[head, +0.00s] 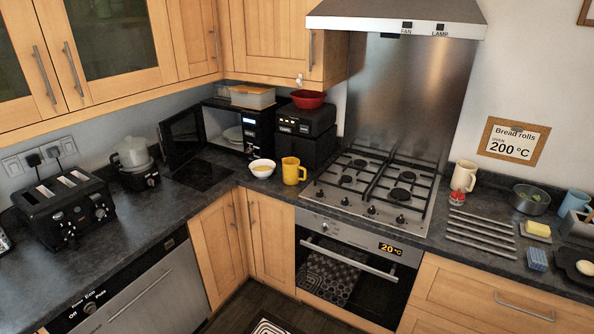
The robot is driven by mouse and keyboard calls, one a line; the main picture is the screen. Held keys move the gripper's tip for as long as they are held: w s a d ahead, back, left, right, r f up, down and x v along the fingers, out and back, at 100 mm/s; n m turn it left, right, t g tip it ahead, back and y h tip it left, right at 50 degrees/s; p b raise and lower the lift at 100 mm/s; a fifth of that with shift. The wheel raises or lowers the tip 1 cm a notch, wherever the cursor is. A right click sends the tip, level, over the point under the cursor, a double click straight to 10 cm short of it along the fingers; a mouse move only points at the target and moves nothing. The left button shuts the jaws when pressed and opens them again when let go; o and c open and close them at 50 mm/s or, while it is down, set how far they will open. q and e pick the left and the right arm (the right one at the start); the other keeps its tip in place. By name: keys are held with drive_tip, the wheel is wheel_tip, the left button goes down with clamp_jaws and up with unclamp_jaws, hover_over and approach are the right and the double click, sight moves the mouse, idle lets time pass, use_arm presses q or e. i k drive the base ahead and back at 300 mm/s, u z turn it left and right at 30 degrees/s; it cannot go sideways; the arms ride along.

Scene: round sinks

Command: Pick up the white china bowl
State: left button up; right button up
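The white china bowl (262,168) sits upright on the dark countertop in the corner. It is in front of the microwave and left of a yellow mug (292,171). Something yellowish shows inside it; I cannot tell what. Neither of my grippers is in the head view.
An open microwave (244,127) stands behind the bowl, its door (182,138) swung out to the left. A gas hob (374,189) lies to the right. Counter in front of the bowl is narrow.

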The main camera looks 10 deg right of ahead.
sight(262, 169)
drive_tip(key=z, duration=0.6)
drive_tip(key=i, duration=1.15)
drive_tip(key=u, duration=0.4)
